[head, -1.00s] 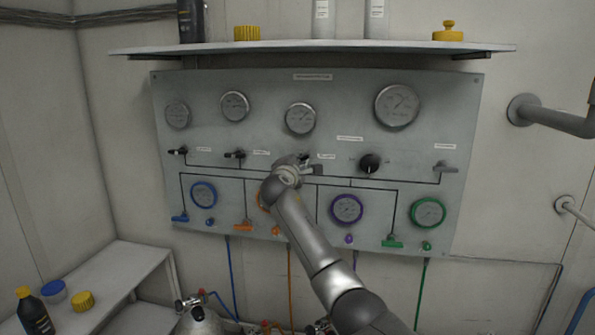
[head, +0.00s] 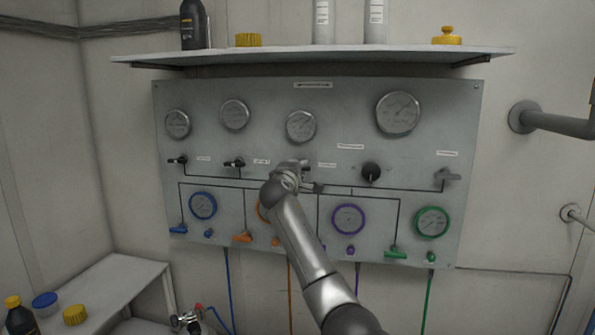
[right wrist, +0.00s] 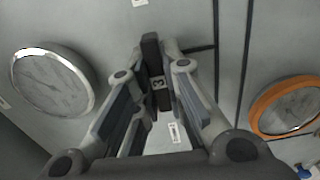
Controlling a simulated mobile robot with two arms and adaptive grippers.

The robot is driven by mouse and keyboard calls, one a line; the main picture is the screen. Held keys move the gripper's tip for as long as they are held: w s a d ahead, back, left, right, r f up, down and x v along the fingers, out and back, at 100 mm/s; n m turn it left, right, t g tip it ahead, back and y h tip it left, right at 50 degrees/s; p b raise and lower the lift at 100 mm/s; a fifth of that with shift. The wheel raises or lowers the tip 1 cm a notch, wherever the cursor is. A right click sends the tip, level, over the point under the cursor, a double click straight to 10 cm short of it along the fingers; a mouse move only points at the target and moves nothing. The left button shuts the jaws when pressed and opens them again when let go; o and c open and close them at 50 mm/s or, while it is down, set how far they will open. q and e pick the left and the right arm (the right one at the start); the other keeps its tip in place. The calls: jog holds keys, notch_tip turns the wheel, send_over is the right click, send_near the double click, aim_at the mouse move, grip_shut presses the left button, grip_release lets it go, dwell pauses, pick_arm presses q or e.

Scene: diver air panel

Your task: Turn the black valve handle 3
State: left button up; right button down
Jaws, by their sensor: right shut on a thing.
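The black valve handle 3 (right wrist: 152,52) shows in the right wrist view as a dark bar with a white "3" label, between the two fingers of my right gripper (right wrist: 160,88). The fingers are closed on its sides. In the head view my right gripper (head: 303,182) is at the grey panel (head: 260,88), in the row of valve handles, and hides most of handle 3. My left gripper is not in view.
Two black handles (head: 235,163) sit left of my gripper and a black knob (head: 371,173) sits right of it. Gauges are above and below. A shelf (head: 300,57) with bottles juts out over the panel. A grey pipe (head: 555,121) is at the right.

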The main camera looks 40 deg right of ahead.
jog(key=c, duration=1.5)
grip_release()
jog(key=v, duration=1.2)
